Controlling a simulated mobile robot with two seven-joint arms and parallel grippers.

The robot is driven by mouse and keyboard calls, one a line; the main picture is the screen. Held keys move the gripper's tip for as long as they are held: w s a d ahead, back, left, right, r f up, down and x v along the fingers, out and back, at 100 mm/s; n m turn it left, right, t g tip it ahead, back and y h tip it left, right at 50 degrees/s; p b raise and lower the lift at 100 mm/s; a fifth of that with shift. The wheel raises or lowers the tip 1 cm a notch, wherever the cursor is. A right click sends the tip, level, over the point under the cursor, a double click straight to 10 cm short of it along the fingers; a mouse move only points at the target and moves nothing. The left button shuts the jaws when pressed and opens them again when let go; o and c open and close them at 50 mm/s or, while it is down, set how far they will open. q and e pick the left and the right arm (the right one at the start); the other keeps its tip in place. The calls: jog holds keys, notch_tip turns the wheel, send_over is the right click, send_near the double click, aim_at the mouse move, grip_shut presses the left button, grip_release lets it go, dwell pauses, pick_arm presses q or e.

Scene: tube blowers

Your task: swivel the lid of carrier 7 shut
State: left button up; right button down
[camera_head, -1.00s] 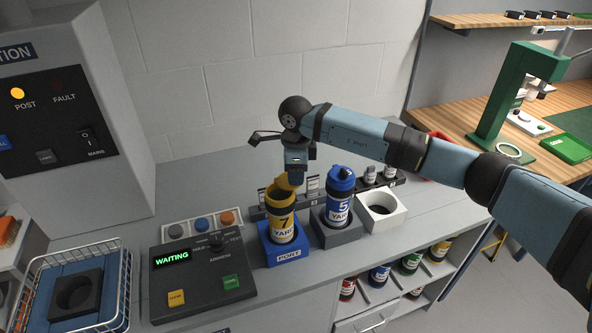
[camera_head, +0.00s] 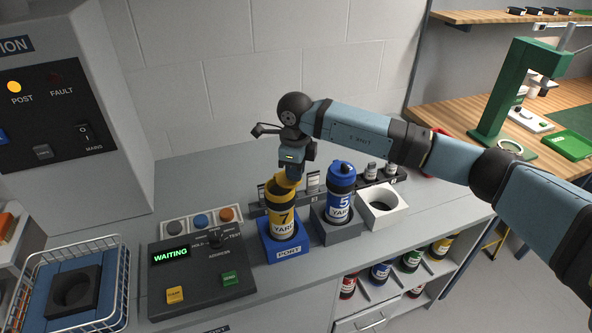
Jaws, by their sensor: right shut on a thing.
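Carrier 7 (camera_head: 282,218) is a yellow and black canister labelled "7 YARD". It stands upright in the blue block marked PORT (camera_head: 284,249). Its top looks open, and its yellow lid (camera_head: 293,176) shows at the right side of the mouth, partly hidden by my right gripper. My right gripper (camera_head: 293,167) points down from above and is shut on the lid. My left gripper is not in view.
Blue carrier 5 (camera_head: 340,197) stands close to the right in a grey block (camera_head: 338,232). An empty white block (camera_head: 384,209) is beside it. A control box reading WAITING (camera_head: 197,267) and a wire basket (camera_head: 122,285) are to the left.

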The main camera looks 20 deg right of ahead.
aim_at(281, 180)
jog(key=shift+s+a+f+m+b, duration=0.1)
jog(key=shift+s+a+m+b, duration=0.25)
jog(key=shift+m, duration=0.55)
jog(key=m+b, duration=0.1)
jog(key=m, duration=0.1)
jog(key=s+a+m, duration=0.1)
jog(key=shift+a+m+b, duration=0.15)
jog(key=shift+m+b, duration=0.2)
jog(key=shift+m, duration=0.05)
jog(key=m, duration=0.1)
jog(key=a+m+b, duration=0.1)
jog(key=m, duration=0.1)
jog(key=shift+s+a+m, duration=0.25)
jog(key=shift+a+m, duration=0.05)
jog(key=shift+a+m+b, duration=0.35)
jog(key=shift+m, duration=0.45)
jog(key=c, duration=1.1)
grip_release()
notch_tip(281, 180, up, 14)
jog(key=shift+r+b, duration=0.1)
jog(key=shift+b, duration=0.85)
